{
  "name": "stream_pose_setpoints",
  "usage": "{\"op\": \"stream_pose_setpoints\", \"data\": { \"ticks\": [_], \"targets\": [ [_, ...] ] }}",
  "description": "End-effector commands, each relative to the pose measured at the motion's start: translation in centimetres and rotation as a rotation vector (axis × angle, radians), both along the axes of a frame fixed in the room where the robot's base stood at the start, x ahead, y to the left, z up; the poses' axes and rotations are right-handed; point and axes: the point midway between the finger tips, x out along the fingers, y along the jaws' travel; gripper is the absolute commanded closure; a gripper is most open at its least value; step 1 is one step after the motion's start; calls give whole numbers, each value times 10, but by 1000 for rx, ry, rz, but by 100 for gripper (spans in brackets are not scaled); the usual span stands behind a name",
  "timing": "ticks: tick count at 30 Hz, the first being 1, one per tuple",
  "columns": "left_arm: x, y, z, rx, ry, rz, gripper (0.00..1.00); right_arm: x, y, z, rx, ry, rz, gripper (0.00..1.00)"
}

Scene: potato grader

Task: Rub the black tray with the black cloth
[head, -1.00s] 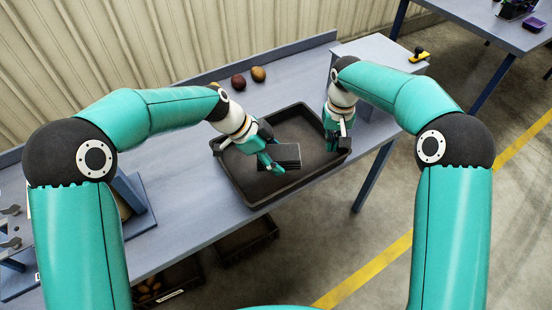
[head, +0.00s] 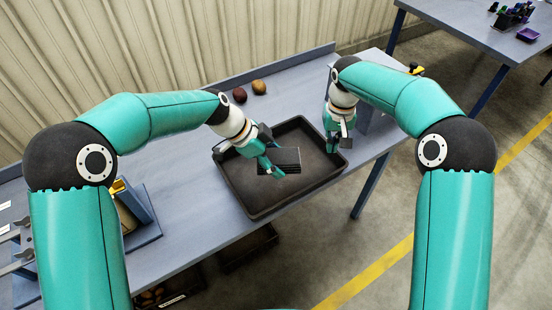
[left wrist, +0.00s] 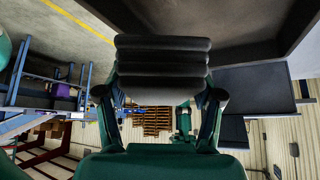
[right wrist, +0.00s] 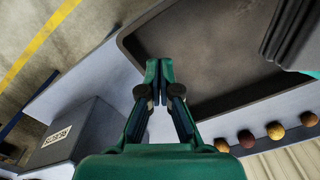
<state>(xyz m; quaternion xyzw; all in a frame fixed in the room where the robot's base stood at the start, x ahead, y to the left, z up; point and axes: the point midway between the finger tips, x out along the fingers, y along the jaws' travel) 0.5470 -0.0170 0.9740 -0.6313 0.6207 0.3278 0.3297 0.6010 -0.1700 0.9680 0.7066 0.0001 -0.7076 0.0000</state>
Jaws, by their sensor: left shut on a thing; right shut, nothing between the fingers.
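The black tray (head: 310,150) lies on the grey-blue bench and looks empty apart from the cloth held over it. It also shows in the right wrist view (right wrist: 205,45). My left gripper (head: 270,165) is shut on the black cloth (head: 288,157), a ridged dark slab in the left wrist view (left wrist: 163,58). The cloth is over the middle of the tray; I cannot tell whether it touches the tray floor. My right gripper (head: 333,146) is shut and empty at the tray's right end; its closed fingertips show in the right wrist view (right wrist: 159,66).
Potatoes (head: 259,87) lie on the bench behind the tray; several show in the right wrist view (right wrist: 275,130). A labelled grey box (right wrist: 70,140) stands beyond the tray's right end. A blue stand (head: 136,205) is at the left. Dark crates (head: 247,248) sit below the bench.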

Motion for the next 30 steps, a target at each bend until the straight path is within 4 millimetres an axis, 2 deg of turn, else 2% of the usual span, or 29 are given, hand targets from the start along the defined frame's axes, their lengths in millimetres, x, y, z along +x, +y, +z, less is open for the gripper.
{"op": "stream_pose_setpoints", "data": {
  "ticks": [3, 13, 17, 23, 30],
  "targets": [
    [0, 0, 7, 0, 0, 0, 89, 0, 0, 8, 0, 0, 0, 100],
    [0, 0, 6, 0, 0, 0, 89, 0, 0, 8, 0, -1, 0, 100],
    [0, 0, 6, 0, 0, 0, 89, 1, 0, 14, 1, -3, 0, 100],
    [0, 0, 6, 0, 0, 0, 89, 1, 0, 42, 2, -5, -1, 100],
    [0, 0, 6, 0, 0, 0, 89, 2, 0, 91, 1, -5, 0, 100]
  ]
}}
